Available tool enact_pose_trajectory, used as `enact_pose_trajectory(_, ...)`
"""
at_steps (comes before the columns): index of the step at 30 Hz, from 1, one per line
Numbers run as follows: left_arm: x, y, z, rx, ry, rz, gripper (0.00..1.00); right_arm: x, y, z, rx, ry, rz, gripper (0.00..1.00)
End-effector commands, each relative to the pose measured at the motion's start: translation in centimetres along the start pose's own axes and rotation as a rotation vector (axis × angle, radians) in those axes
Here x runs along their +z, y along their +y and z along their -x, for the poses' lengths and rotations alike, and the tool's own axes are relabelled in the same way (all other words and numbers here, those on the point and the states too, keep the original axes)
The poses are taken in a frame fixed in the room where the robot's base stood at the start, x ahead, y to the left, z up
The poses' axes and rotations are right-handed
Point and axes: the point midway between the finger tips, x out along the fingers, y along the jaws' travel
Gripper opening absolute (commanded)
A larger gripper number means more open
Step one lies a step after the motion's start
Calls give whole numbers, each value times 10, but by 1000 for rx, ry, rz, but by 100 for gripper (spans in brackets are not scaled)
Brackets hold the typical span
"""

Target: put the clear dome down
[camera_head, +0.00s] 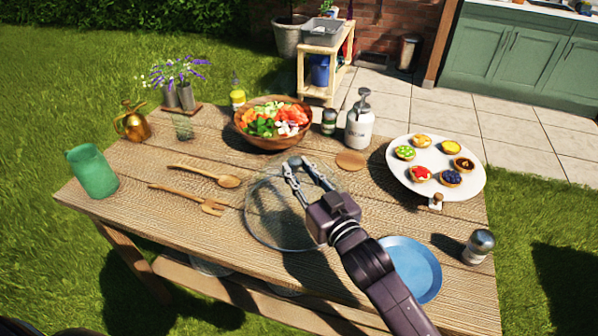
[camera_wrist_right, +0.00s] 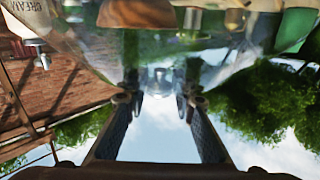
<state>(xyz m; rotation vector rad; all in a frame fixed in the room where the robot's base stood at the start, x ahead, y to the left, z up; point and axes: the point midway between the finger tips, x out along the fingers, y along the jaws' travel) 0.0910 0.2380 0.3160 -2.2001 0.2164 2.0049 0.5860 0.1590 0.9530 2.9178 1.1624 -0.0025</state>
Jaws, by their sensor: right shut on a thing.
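The clear dome (camera_head: 268,222) is see-through and shows as a faint round outline over the front middle of the table (camera_head: 345,205). My right gripper (camera_head: 306,170) is over the dome, shut on its knob. In the right wrist view the dome (camera_wrist_right: 85,45) fills the upper part, and its clear knob (camera_wrist_right: 160,78) sits between the two fingers of my right gripper (camera_wrist_right: 157,103). I cannot tell whether the dome's rim touches the table or hangs just above it. My left gripper is out of view.
Wooden spoon (camera_head: 215,177) and fork (camera_head: 190,198) lie left of the dome. A salad bowl (camera_head: 245,132) stands behind. A white stand (camera_head: 398,172) with several tarts is right, a blue plate (camera_head: 415,268) front right, a green pitcher (camera_head: 92,172) far left.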

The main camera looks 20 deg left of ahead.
Motion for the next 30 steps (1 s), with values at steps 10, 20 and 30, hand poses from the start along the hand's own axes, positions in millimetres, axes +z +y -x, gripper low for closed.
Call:
enact_pose_trajectory(10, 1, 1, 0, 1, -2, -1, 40, 1, 0, 0, -1, 7, 0, 0)
enact_pose_trajectory(20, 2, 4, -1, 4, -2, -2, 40, 6, 0, 0, 0, 1, 0, 41)
enact_pose_trajectory(30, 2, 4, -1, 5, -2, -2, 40, 4, 0, 8, 0, 0, -1, 41)
